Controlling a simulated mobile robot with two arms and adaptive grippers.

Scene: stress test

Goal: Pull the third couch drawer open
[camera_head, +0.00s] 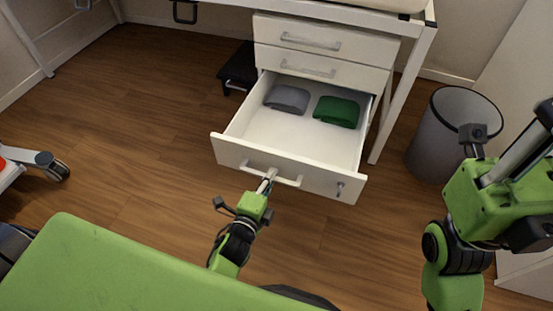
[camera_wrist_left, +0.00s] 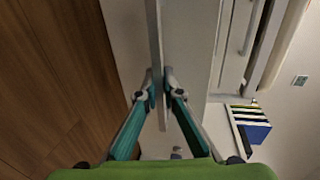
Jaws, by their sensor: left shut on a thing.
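The third drawer (camera_head: 298,147) of the white unit under the couch is pulled out, its inside showing. A folded grey cloth (camera_head: 287,99) and a folded green cloth (camera_head: 337,111) lie in it towards the back. My left gripper (camera_head: 268,178) is shut on the drawer's pale bar handle (camera_head: 289,181), a little left of the handle's middle. In the left wrist view the fingers (camera_wrist_left: 160,78) close on both sides of the handle bar (camera_wrist_left: 155,35). My right gripper (camera_head: 520,152) is at the right edge, apart from the drawer; its fingers are not clear.
The two upper drawers (camera_head: 318,69) are closed. A grey bin (camera_head: 437,142) stands right of the unit, near my right arm. A black step (camera_head: 239,68) is left of it. A wheeled base (camera_head: 48,163) is at far left. Wooden floor (camera_head: 140,100) left of the drawer is clear.

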